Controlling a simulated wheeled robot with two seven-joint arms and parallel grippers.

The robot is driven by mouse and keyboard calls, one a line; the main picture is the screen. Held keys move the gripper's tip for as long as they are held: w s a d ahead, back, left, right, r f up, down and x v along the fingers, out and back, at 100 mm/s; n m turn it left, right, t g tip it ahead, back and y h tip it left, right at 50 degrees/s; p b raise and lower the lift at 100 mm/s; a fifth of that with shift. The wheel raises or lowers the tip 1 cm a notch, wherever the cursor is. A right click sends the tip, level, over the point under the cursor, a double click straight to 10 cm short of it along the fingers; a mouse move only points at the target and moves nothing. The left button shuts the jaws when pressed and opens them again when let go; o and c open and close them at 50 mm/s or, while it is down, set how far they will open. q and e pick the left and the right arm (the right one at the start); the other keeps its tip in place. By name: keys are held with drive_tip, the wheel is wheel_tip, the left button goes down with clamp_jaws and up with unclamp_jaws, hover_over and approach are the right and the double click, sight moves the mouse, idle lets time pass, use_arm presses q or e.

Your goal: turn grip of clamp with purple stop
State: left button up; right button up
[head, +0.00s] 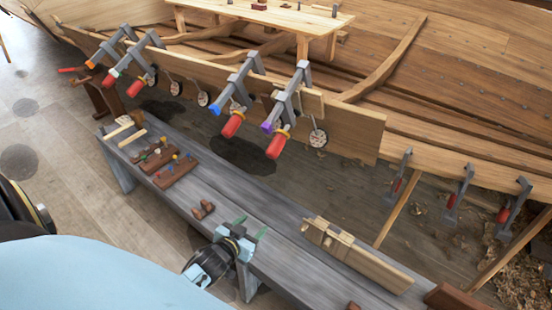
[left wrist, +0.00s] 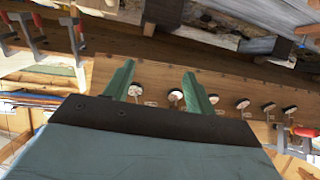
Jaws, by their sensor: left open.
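The clamp with the purple stop (head: 267,126) is the rightmost of several grey clamps on the hull's long plank. Its red grip (head: 278,143) hangs below, angled down to the left, with a yellowish collar at the top. My left gripper (head: 251,227) is open and empty above the grey bench, below and left of that grip and well apart from it. Its two green fingers (left wrist: 160,78) stand apart in the left wrist view, toward a plank with round tags. Which clamp the red parts there belong to, I cannot tell. My right gripper is not in view.
The grey bench (head: 285,262) carries wooden blocks (head: 203,210), a peg board (head: 174,171) and a pale wooden piece (head: 355,255). Smaller clamps (head: 460,186) hang at right.

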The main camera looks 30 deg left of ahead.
use_arm(q)
drive_tip(key=w+a+r+t+b, duration=0.2)
drive_tip(key=w+r+t, duration=0.15)
drive_tip(key=r, duration=0.55)
drive_tip(key=t, duration=0.1)
approach(276, 150)
drive_tip(key=w, duration=0.3)
drive_tip(key=w+a+f+b, duration=0.1)
drive_tip(key=w, duration=0.2)
drive_tip(key=w+f, duration=0.1)
drive_tip(key=w, duration=0.3)
drive_tip(key=shift+a, duration=0.35)
drive_tip(key=shift+w+b, duration=0.35)
drive_tip(key=shift+w, duration=0.5)
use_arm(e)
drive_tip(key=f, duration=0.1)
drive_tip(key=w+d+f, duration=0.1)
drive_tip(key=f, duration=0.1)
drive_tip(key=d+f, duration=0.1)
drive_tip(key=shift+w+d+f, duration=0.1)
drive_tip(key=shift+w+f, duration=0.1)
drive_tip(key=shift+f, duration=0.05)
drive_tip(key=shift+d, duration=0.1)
use_arm(q)
drive_tip(key=c, duration=1)
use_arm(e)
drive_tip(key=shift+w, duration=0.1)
